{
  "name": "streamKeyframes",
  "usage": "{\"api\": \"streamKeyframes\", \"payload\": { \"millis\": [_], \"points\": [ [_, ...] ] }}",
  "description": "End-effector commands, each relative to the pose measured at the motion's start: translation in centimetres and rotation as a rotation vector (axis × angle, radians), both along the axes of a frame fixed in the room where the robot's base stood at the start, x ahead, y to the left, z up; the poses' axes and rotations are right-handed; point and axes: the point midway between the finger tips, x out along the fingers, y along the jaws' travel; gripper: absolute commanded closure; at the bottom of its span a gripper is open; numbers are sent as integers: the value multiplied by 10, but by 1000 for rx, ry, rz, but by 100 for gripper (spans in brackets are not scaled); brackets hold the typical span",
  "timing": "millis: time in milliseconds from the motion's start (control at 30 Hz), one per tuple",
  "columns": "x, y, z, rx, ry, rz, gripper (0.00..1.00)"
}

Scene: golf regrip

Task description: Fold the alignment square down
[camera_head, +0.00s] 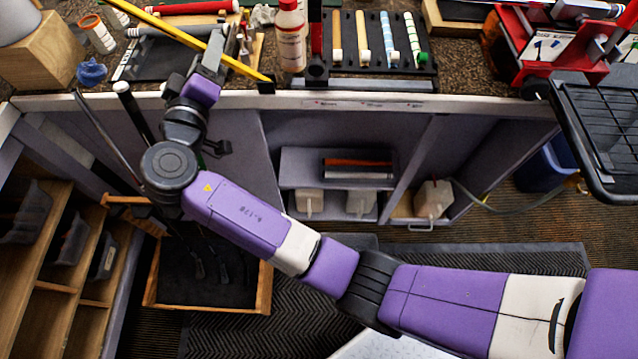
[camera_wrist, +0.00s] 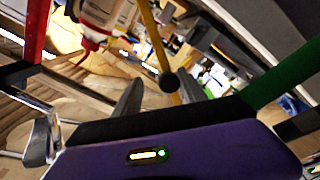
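A long yellow bar (camera_head: 205,46), which I take to be the alignment square, runs slantwise over the bench in the head view, from upper left to a black end piece at the bench's front edge. In the wrist view the yellow bar (camera_wrist: 155,38) shows beyond my fingers, with a round black knob (camera_wrist: 169,83) between them. My gripper (camera_wrist: 160,76) has its two grey fingers apart. In the head view my gripper (camera_head: 218,50) is over the bench's front edge, close to the bar, its tips partly hidden. I cannot tell whether it touches the bar.
A white bottle with a red cap (camera_head: 290,38) stands just right of the bar. A black rack (camera_head: 380,60) with several grips lies further right. A red vise-like device (camera_head: 560,45) is at the far right. A blue crumpled thing (camera_head: 91,71) lies at left.

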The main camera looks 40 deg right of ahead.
Motion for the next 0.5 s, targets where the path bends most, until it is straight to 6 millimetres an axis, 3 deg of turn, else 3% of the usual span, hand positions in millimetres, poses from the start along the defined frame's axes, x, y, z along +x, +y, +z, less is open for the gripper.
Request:
{"api": "streamKeyframes", "payload": {
  "millis": [33,200,500],
  "points": [
    [-5,-7,11,51,-38,-2,54],
    [-19,-27,28,234,-171,-3,54],
    [-45,-62,41,518,-376,-4,54]
  ]
}}
